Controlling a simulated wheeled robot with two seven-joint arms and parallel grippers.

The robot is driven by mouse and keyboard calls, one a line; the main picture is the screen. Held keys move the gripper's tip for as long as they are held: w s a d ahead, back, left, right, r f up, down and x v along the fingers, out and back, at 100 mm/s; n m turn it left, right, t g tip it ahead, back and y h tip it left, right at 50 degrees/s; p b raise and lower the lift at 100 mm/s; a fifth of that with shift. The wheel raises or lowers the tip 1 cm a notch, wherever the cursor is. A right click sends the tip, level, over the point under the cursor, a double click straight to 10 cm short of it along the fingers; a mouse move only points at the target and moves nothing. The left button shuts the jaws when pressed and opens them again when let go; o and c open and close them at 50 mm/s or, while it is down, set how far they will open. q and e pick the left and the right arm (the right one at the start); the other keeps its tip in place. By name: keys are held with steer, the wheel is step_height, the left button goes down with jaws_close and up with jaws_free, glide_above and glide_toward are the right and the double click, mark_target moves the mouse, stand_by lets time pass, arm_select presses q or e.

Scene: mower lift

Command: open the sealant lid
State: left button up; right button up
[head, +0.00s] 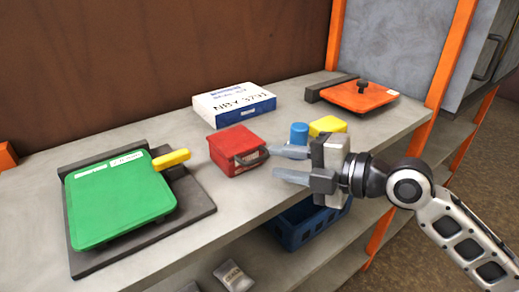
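Several lidded or box-like things stand on the grey shelf top; their small labels are too blurred to tell which is the sealant. A green lid (115,197) with a yellow handle (171,159) lies closed over a dark base at the left. An orange lid (359,97) with a dark knob lies flat at the back right. My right gripper (277,161) is open and empty, its fingertips pointing left just beside the red box's right side. My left gripper is out of view.
A white and blue box (234,103) with printed letters stands behind the red box. A blue cylinder (299,133) and a yellow block (327,125) stand close behind my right gripper. A blue crate (298,232) sits on the lower shelf. An orange post (452,55) rises at the right.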

mark_target(262, 159)
steer(key=p+x, duration=0.1)
steer(key=x, duration=0.4)
steer(key=shift+w+a+f, duration=0.1)
steer(key=shift+w+a, duration=0.05)
steer(key=shift+a, duration=0.1)
